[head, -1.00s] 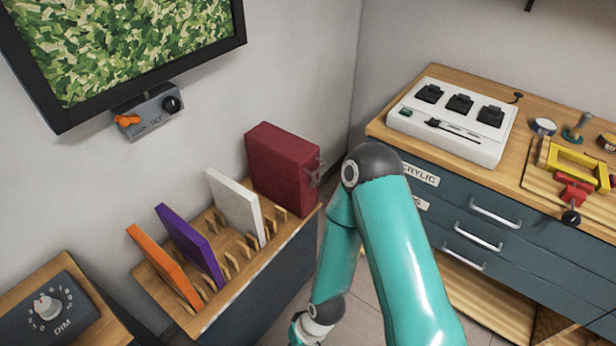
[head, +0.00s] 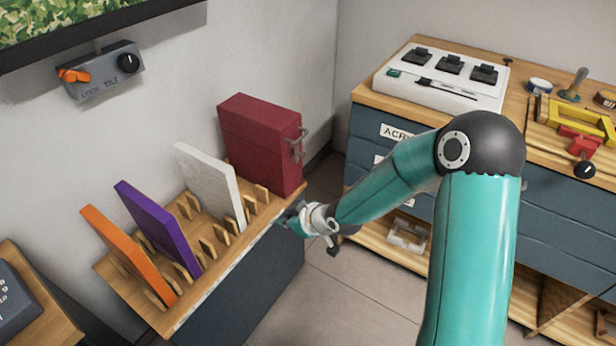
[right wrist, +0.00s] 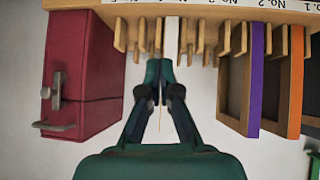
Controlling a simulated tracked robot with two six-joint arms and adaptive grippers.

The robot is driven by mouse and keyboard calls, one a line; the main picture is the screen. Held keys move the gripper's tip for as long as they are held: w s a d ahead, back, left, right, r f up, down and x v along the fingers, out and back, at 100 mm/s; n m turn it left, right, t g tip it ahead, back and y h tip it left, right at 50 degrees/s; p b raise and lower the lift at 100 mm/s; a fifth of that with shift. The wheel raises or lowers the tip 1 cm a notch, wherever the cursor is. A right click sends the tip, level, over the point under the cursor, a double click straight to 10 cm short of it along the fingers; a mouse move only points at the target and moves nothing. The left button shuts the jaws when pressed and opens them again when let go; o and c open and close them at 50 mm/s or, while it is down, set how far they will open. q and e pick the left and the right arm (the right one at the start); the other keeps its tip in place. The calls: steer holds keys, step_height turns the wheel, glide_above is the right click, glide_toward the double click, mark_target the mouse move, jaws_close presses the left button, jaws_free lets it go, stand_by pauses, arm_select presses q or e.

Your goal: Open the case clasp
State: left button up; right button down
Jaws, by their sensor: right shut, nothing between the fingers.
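The dark red case (head: 262,145) stands upright at the right end of the wooden rack. Its metal clasp (head: 297,146) is on the narrow side facing right. In the right wrist view, which looks upside down, the case (right wrist: 98,75) is at the left, and the clasp (right wrist: 57,105) shows a plate and a bar sticking out. I cannot tell whether the clasp is latched. My right gripper (head: 287,217) is by the rack's front edge, below and apart from the case. Its fingers (right wrist: 160,66) are together and empty. My left gripper is out of view.
The rack (head: 222,282) holds a white panel (head: 208,180), a purple panel (head: 157,228) and an orange panel (head: 127,255). A drawer cabinet (head: 367,128) with a white control box (head: 440,92) stands at the right. Open floor (head: 300,300) lies between rack and cabinet.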

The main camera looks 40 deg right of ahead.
arm_select(q)
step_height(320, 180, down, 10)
steer(key=b, duration=0.6)
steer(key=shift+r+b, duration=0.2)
steer(key=shift+b, duration=0.15)
arm_select(e)
steer(key=w+d+r+n+t+h, duration=0.2)
steer(key=d+r+n+t, duration=0.2)
steer(key=d+r, duration=0.7)
steer(key=shift+w+d+n+t+h, duration=0.2)
steer(key=shift+d+n+t+h, duration=0.1)
steer(key=shift+d+n, duration=0.4)
